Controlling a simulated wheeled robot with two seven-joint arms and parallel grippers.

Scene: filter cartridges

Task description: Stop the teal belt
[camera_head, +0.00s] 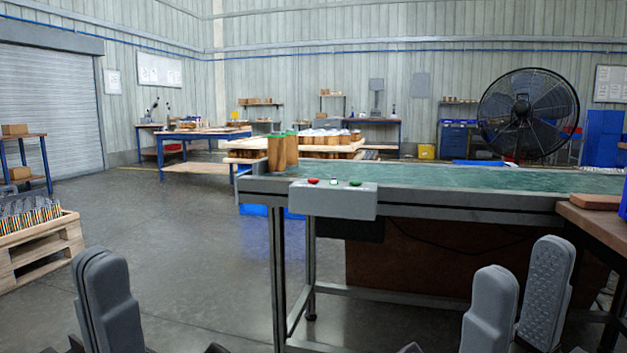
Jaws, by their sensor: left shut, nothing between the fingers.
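The teal belt (450,177) runs across the right half of the head view on a grey frame with metal legs. A grey control box (333,202) is fixed to its near side at the left end. On the box's top are a red button (313,181), a small white part (333,181) and a green button (355,183). Two brown filter cartridges with green tops (277,154) stand upright at the belt's left end. My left gripper (103,300) is shut and empty, low at the left. My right gripper (518,300) is open and empty, low at the right, in front of the belt frame.
A wooden table (598,222) with a brown block (594,202) stands at the right, close to the belt. A pallet crate (40,250) with cartridges is at the far left. A large fan (528,112) stands behind the belt. The floor between crate and belt is clear.

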